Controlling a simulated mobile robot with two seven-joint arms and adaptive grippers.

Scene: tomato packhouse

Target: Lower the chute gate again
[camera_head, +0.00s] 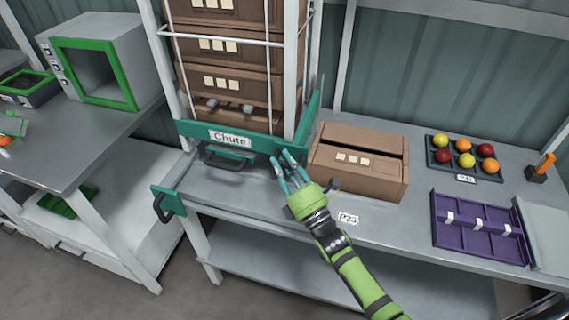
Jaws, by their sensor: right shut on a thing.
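The chute gate (180,128) is a teal panel across the lower front of the chute, a white-framed rack with a stack of brown cartons (228,88) in it. The gate has a "Chute" label (230,138) and a black handle (228,157) below it. My right gripper (284,160) reaches in from the lower right, with its fingertips at the gate's lower right edge. It is shut on the gate there, though the contact is small and hard to see. My left gripper is not in view.
A brown carton (360,185) stands just right of my right gripper. Further right are a fruit tray (440,172) and a purple tray (490,252). A teal piece with a black handle (160,207) is at the bench's left end. A green-framed box (122,88) stands left.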

